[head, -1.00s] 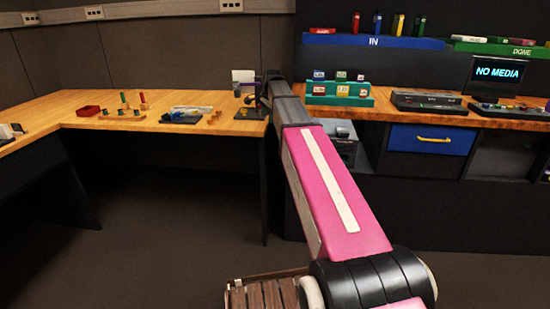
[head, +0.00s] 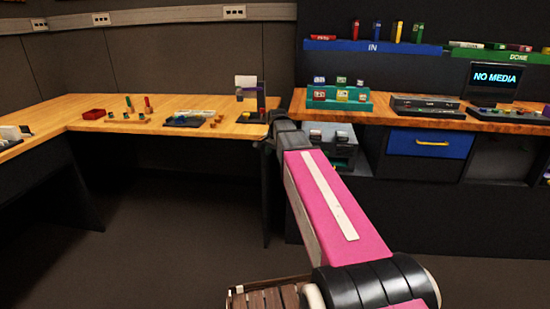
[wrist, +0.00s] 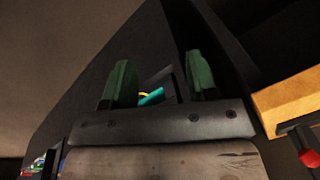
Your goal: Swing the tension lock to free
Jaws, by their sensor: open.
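My gripper shows in the wrist view (wrist: 160,72) as two dark green fingers, apart and with nothing held. A small teal piece (wrist: 151,96) with a yellow part shows beyond and between the fingers; I cannot tell what it is. In the head view the end of my arm is at the desk corner, where the fingers are hidden or too small to make out. A dark panel (head: 248,117) with small coloured parts lies on the wooden desk just left of it. I cannot pick out the tension lock in either view.
A wooden edge (wrist: 288,103) with a red knob (wrist: 307,158) below it is at the right of the wrist view. The left desk (head: 60,122) carries several small items.

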